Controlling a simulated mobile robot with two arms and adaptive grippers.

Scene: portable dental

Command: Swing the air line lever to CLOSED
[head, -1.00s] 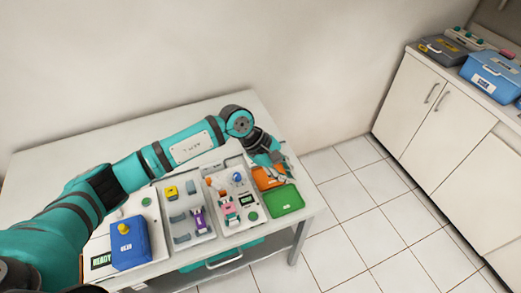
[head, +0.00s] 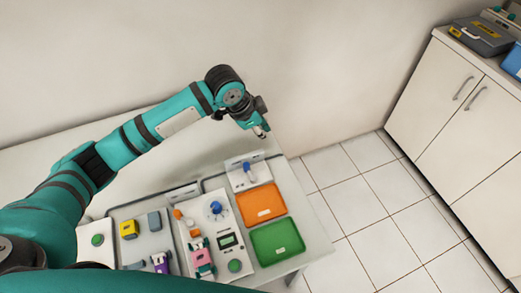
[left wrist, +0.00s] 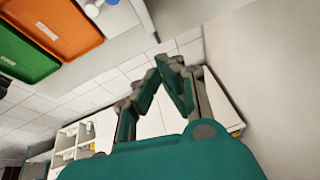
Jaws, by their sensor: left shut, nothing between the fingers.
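My left gripper (head: 261,131) is raised above the back right of the table, apart from everything on it. Its fingers (left wrist: 170,62) are together and empty in the left wrist view. Below it in the head view, a small white panel with a blue-topped lever (head: 249,172) stands at the table's back edge. A blue round knob (head: 215,208) sits on the white unit in front of it. The labels are too small to read, so I cannot tell the lever's marked position. My right gripper is not in view.
An orange tray (head: 262,204) and a green tray (head: 278,243) lie at the table's right end. A grey tray (head: 140,224) with yellow, grey and purple parts is left of the white unit (head: 228,262). White cabinets (head: 440,95) stand beyond open floor.

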